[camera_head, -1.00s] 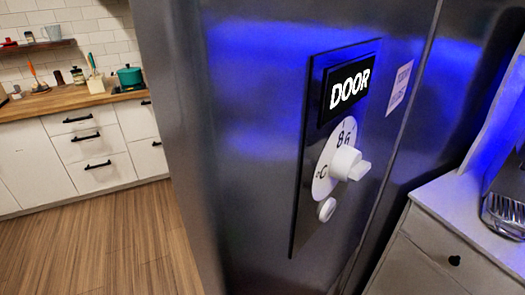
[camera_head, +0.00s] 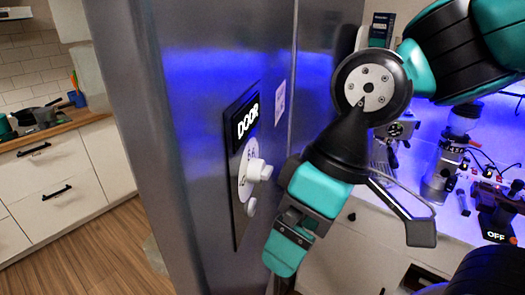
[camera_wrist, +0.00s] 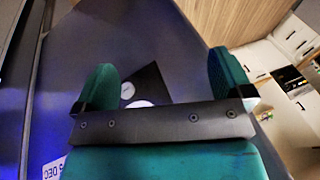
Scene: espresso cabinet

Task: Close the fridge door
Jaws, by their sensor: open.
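The steel fridge door (camera_head: 190,110) fills the middle of the head view, with a blue sheen. It carries a dark panel (camera_head: 236,215) with a "DOOR" label (camera_head: 247,121) and a white dial knob (camera_head: 258,170). A vertical seam shows right of the panel; I cannot tell how far the door stands open. My gripper (camera_head: 285,255) is just right of the panel, pointing down, apparently apart from the knob. In the wrist view its two teal fingers (camera_wrist: 163,80) are spread with nothing held, and the panel (camera_wrist: 146,86) and dial show between them, partly hidden.
A white counter (camera_head: 345,240) with an espresso machine (camera_head: 385,150), a grinder (camera_head: 445,150) and an "OFF" switch box (camera_head: 500,215) stands right of the fridge, partly behind my arm. White drawers (camera_head: 45,175) with a wooden top are at left. Wooden floor (camera_head: 110,255) is clear there.

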